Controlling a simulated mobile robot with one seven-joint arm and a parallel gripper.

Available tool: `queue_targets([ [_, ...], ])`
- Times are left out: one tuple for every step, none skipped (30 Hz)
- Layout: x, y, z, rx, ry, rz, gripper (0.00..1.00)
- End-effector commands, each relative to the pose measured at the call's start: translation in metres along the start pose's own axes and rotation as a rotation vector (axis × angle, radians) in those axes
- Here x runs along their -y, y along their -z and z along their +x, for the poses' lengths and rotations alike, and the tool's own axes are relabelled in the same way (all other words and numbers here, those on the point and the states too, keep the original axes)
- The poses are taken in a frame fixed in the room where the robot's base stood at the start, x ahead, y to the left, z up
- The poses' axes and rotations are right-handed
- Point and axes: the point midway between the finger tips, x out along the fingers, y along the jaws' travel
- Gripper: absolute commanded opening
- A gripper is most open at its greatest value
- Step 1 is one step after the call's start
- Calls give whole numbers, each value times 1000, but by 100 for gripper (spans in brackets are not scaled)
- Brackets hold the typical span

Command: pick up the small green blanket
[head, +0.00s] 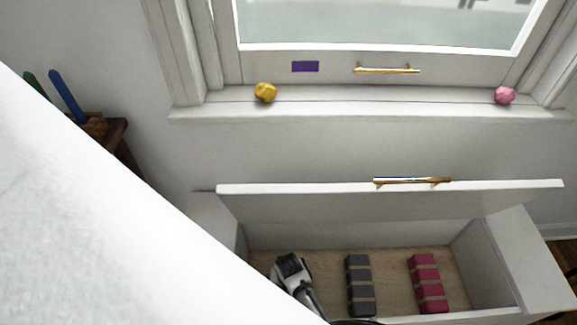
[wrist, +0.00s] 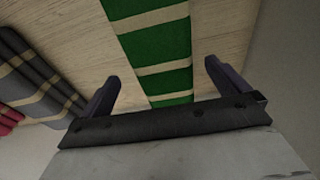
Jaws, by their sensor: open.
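The small green blanket (wrist: 155,45) has tan stripes and lies on the wooden floor of the chest in the wrist view. My gripper (wrist: 162,72) is open, with one finger on each side of the blanket's near part in that view. I cannot tell how far the fingertips are above the chest floor. In the head view my gripper (head: 290,265) reaches down into the left part of the chest. The green blanket is hidden there behind my arm and gripper.
The open white chest (head: 505,250) also holds a grey striped blanket (head: 359,285) and a red striped blanket (head: 427,283) to the right. Its raised lid (head: 310,205) has a brass handle. A yellow lump (head: 265,92) and a pink lump (head: 505,95) sit on the windowsill.

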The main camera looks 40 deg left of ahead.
Motion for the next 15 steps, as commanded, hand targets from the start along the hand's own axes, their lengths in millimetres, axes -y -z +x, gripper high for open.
queue_targets([
  [1,0,7,1,-1,-4,100],
  [2,-1,10,2,-2,-5,100],
  [2,0,14,1,-2,-5,100],
  [2,0,18,1,-2,-4,100],
  [2,0,22,1,-2,-3,100],
  [2,-1,26,2,-2,-3,100],
  [2,-1,29,1,-2,-3,100],
  [2,0,30,0,-1,-2,100],
  [2,0,32,0,-1,-2,100],
  [2,0,34,1,-1,-2,100],
  [2,0,34,1,-1,-1,100],
  [2,0,35,1,-1,-1,100],
  [2,0,35,0,-1,-1,100],
  [2,0,35,0,-1,0,100],
  [2,0,35,0,-1,0,100],
])
